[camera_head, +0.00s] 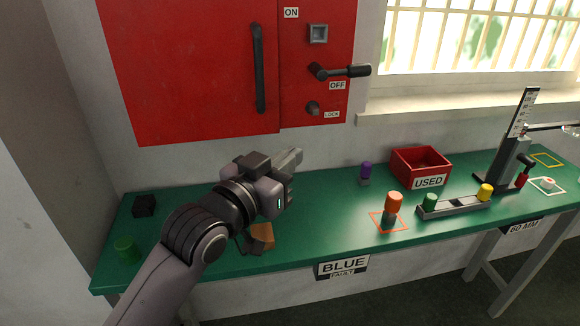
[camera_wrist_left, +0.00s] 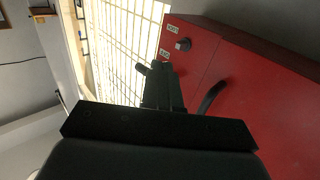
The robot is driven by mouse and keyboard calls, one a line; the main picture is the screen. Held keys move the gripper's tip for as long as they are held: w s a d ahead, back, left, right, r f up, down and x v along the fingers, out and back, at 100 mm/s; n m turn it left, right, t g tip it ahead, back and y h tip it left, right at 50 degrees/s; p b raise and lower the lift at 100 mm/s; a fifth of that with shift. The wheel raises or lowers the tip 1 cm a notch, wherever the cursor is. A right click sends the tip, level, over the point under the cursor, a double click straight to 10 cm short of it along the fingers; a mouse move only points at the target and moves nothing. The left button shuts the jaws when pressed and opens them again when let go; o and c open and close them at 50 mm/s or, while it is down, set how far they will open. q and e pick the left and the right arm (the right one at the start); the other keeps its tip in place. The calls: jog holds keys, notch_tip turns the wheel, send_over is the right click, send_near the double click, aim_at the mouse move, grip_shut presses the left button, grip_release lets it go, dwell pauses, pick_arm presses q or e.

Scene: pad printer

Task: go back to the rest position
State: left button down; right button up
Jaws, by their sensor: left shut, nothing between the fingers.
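My left gripper (camera_head: 292,160) is raised over the green table in the head view, in front of the wall below the red cabinet (camera_head: 190,70). Its fingers are shut with nothing between them, and they point up and to the right. They touch nothing that I can see. In the left wrist view the dark fingers (camera_wrist_left: 162,90) show against the window and the red cabinet. My right gripper is in neither view.
The green table (camera_head: 325,210) holds a purple-topped piece (camera_head: 366,171), an orange piece (camera_head: 393,206), a red USED bin (camera_head: 420,165), and a rack (camera_head: 455,205) with green and yellow pieces. A black lever (camera_head: 340,71) sticks out from the cabinet. A brown block (camera_head: 262,235) lies below my arm.

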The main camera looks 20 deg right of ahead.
pick_arm(q)
jog(key=s+a+f+n+t+y, duration=0.1)
jog(key=s+a+f+n+y, duration=0.25)
jog(key=a+f, duration=0.7)
jog(key=s+a+f+n+y, duration=0.3)
jog(key=a+f, duration=0.5)
jog(key=f, duration=0.6)
jog(key=s+a+f+n+g+y, duration=0.1)
jog(key=s+a+f+y, duration=0.4)
jog(key=s+a+f, duration=0.7)
jog(key=s+a+g, duration=0.1)
jog(key=s+a, duration=0.1)
jog(key=a, duration=0.1)
jog(key=shift+s+f, duration=0.15)
jog(key=shift+f, duration=0.05)
